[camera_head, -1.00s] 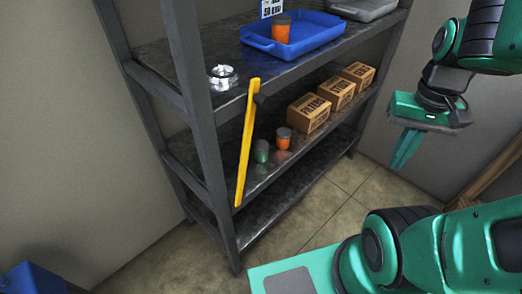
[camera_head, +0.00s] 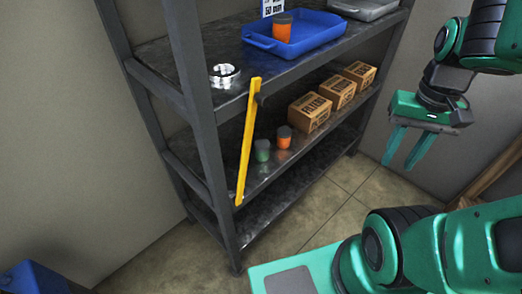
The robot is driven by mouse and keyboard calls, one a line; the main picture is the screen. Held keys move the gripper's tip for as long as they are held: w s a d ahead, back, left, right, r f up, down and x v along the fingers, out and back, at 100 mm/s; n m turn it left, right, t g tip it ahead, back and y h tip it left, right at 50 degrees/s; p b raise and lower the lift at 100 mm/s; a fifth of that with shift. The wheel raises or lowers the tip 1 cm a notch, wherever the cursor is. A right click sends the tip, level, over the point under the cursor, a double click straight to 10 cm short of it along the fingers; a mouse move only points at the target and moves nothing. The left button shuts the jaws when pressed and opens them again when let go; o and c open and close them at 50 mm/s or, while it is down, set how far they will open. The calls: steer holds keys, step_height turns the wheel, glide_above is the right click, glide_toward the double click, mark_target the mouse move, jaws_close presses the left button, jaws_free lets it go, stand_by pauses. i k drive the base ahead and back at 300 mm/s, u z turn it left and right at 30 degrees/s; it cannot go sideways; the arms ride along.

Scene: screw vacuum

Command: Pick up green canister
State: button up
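The green canister (camera_head: 262,151) is a small green cylinder with a dark lid. It stands upright on the middle shelf (camera_head: 310,150), just right of a yellow bar (camera_head: 246,142) and left of an orange canister (camera_head: 284,137). My gripper (camera_head: 402,163) hangs at the right, well apart from the shelf, with its two green fingers pointing down and spread. Nothing is between the fingers.
Several cardboard boxes (camera_head: 309,112) stand on the middle shelf, right of the canisters. The yellow bar slants across the shelf front. The floor before the shelf is clear.

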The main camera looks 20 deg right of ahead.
mark_target(262, 146)
steer(key=u, duration=2.05)
steer(key=k, duration=0.85)
steer(key=z, duration=0.6)
steer(key=i, duration=0.55)
